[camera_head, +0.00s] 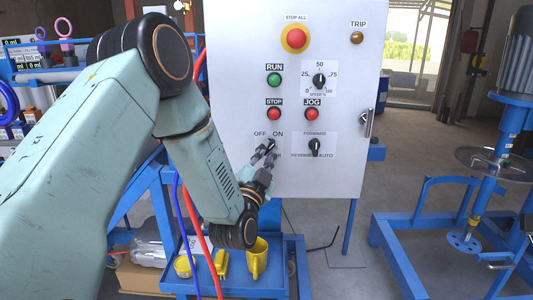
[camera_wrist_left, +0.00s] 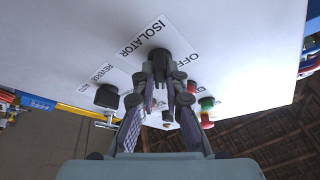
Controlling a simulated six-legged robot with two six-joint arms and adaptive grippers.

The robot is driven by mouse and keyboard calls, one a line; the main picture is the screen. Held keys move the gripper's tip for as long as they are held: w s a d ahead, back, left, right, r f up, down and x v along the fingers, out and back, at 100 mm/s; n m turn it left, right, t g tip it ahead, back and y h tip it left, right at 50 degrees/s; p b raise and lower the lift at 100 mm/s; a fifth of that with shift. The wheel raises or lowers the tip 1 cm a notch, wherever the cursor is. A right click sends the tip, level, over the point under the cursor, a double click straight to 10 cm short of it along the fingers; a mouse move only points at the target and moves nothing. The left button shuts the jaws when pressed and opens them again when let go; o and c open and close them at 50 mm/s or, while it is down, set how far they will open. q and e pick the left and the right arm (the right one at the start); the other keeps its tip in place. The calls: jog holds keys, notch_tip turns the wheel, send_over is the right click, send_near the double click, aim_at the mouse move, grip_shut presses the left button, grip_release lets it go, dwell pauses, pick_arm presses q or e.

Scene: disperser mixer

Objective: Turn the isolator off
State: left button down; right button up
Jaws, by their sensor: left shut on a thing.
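The isolator is a dark rotary knob on the white control panel, between the OFF and ON labels, low on the left side of the panel in the head view. In the left wrist view the knob (camera_wrist_left: 160,56) sits beside the ISOLATOR and OFF labels, partly covered by the fingers. My left gripper (camera_head: 265,154) reaches the knob from below and in front; its fingers are shut on it, as the left wrist view also shows (camera_wrist_left: 160,78). The fingers hide which way the knob points. My right gripper is not in view.
The white panel (camera_head: 230,100) also carries a red STOP ALL button (camera_head: 296,38), a green RUN button (camera_head: 274,80), red STOP (camera_head: 274,113) and JOG (camera_head: 312,114) buttons, a speed dial (camera_head: 319,81) and a FORWARD/REVERSE selector (camera_head: 315,147). A blue tray with yellow cups (camera_head: 257,258) stands below.

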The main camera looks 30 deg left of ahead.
pick_arm(q)
jog(key=shift+f+n+y+b, duration=0.2)
jog(key=shift+n+y+b, duration=0.2)
jog(key=shift+n+b, duration=0.55)
jog(key=shift+w+d+r+n+g+y+b, duration=0.15)
jog(key=shift+n+g+y+b, duration=1.15)
jog(key=shift+n, duration=2.15)
jog(key=shift+d+n+g+y+b, duration=0.1)
jog(key=shift+n+g+y+b, duration=0.45)
jog(key=shift+n+y+b, duration=1.7)
jog(key=shift+w+d+r+n+g+y+b, duration=0.15)
jog(key=shift+n+g+y+b, duration=0.65)
jog(key=shift+n+b, duration=2.6)
jog(key=n+p, duration=0.2)
jog(key=n, duration=0.1)
jog(key=shift+f+g, duration=0.1)
jog(key=shift+g, duration=0.15)
jog(key=c, duration=1.4)
grip_release()
